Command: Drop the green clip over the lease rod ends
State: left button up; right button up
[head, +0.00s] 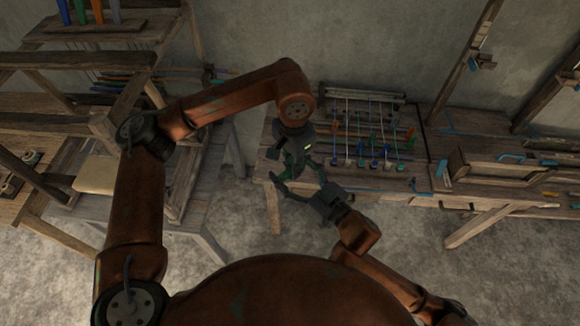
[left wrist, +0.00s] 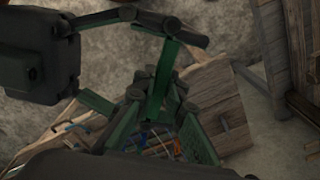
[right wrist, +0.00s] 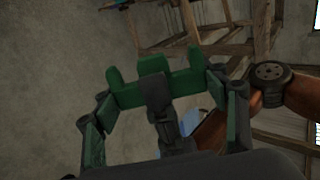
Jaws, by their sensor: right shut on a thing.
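A green clip with short upright prongs (right wrist: 153,66) spans between the fingers of my right gripper (head: 295,178), which is shut on it. In the left wrist view a green upright bar (left wrist: 160,80), which looks like the same clip, stands between the two grippers. My left gripper (head: 297,166) comes down from above and meets my right gripper over the front left of the table. Its tips are close to the clip; whether they touch it is unclear. Thin rods with coloured ends (head: 130,82) lie across the loom at the left; I cannot tell which are lease rods.
The wooden loom frame (head: 75,60) fills the left side. A table (head: 350,182) at the centre right carries cords, coloured pegs and small parts. A wooden tray (head: 500,168) stands farther right. Floor (head: 235,215) is clear between loom and table.

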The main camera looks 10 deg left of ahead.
pick_arm(q)
jog(key=o, duration=0.5)
jog(key=shift+r, duration=0.15)
